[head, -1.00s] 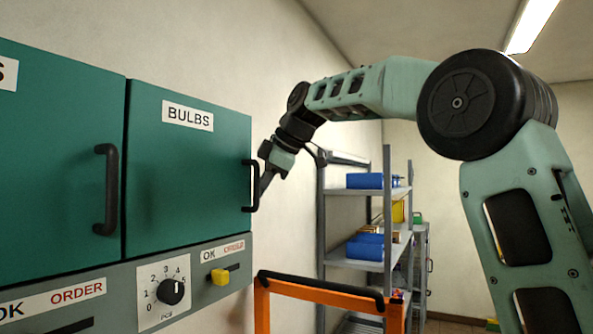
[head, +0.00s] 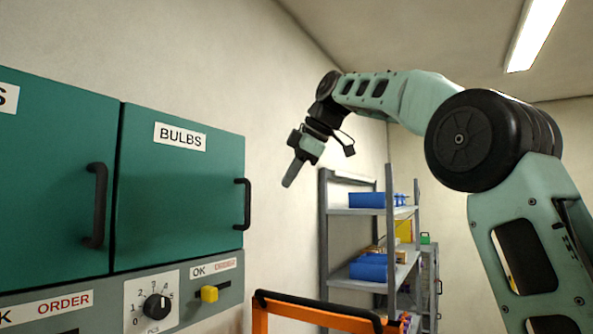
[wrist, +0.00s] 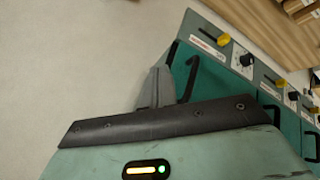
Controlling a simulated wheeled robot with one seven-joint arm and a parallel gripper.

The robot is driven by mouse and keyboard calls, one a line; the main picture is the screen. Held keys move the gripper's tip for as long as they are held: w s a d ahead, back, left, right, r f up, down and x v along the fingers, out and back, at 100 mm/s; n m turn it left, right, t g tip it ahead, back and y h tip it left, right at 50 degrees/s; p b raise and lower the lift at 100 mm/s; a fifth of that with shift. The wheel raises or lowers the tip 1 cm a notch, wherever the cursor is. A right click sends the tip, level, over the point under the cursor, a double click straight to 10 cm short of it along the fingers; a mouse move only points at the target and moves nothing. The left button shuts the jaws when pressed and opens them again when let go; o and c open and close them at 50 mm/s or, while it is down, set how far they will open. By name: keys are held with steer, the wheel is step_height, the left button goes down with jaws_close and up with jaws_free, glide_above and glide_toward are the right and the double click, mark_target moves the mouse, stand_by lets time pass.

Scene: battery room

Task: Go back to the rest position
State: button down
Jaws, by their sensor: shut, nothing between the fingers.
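My gripper (head: 289,180) hangs from my bent arm in the head view, in the air to the right of the green BULBS cabinet (head: 178,215). Its fingers are together with nothing between them, and they point down and a little left. The gripper is apart from the cabinet's black handle (head: 243,204). In the wrist view the tip of my gripper (wrist: 158,84) shows as a grey finger beside a black handle (wrist: 188,82) of the green cabinets; the handle lies behind it.
Below the BULBS door are a black dial (head: 157,306) and a yellow slider (head: 209,293). An orange cart frame (head: 330,317) stands low in front. A grey shelf rack (head: 323,235) with blue bins (head: 367,200) stands behind. Bare wall lies behind my gripper.

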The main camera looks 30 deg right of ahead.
step_height(320, 180, down, 20)
steer(key=s+m+g+h, duration=0.2)
steer(key=m, duration=0.5)
steer(key=s+f+m+g+h, duration=0.15)
steer(key=s+f+m, duration=0.55)
steer(key=s+f, duration=1.45)
steer(key=s+a+f+n+g+b, duration=0.1)
steer(key=s+a+f+n+b, duration=0.3)
steer(key=a, duration=0.5)
steer(key=s+a+f+n+g+b, duration=0.2)
steer(key=s+a+f+b, duration=0.4)
steer(key=s+a, duration=0.3)
steer(key=shift+a+f+n+y, duration=0.45)
steer(key=shift+a+n, duration=0.15)
steer(key=shift+n, duration=0.3)
